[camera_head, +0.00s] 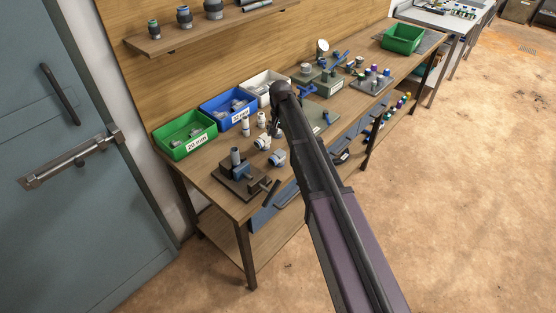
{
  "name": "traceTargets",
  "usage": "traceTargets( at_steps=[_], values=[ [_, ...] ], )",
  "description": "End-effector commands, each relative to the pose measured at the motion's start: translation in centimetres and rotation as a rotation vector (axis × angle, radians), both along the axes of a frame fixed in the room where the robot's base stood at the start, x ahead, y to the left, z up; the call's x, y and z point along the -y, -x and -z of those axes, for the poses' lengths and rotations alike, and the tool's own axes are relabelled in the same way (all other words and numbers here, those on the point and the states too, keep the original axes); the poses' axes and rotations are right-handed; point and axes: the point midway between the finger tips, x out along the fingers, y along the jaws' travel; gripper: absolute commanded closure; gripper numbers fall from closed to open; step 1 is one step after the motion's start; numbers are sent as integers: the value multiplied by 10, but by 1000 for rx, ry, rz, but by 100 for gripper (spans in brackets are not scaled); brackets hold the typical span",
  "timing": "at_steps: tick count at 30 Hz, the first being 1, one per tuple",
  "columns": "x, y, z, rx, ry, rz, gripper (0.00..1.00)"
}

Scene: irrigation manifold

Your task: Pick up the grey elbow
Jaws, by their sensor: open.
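My arm reaches from the lower right over the workbench. My gripper (275,129) is a small dark shape hanging below the arm's end, over the bench in front of the bins. Its jaws are open, and I see nothing held in them. Two small grey-white fittings with blue parts lie on the bench in front of it: one fitting (262,143) close to the gripper, another fitting (278,158) nearer the front edge. Either may be the grey elbow; at this size I cannot tell. My arm hides part of the bench behind it.
A green bin (185,148), a blue bin (230,119) and a white bin (258,92) stand along the bench's back. A dark vise-like fixture (238,173) sits at the near left. Two pale upright pieces stand before the blue bin. An empty green tray (403,38) sits farther right.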

Motion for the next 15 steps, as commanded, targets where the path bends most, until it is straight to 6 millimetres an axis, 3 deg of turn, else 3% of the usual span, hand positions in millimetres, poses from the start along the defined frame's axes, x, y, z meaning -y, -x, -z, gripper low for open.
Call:
traceTargets(
  at_steps=[15],
  values=[
    [2, -1, 43, 0, 0, 2, 0]
  ],
)
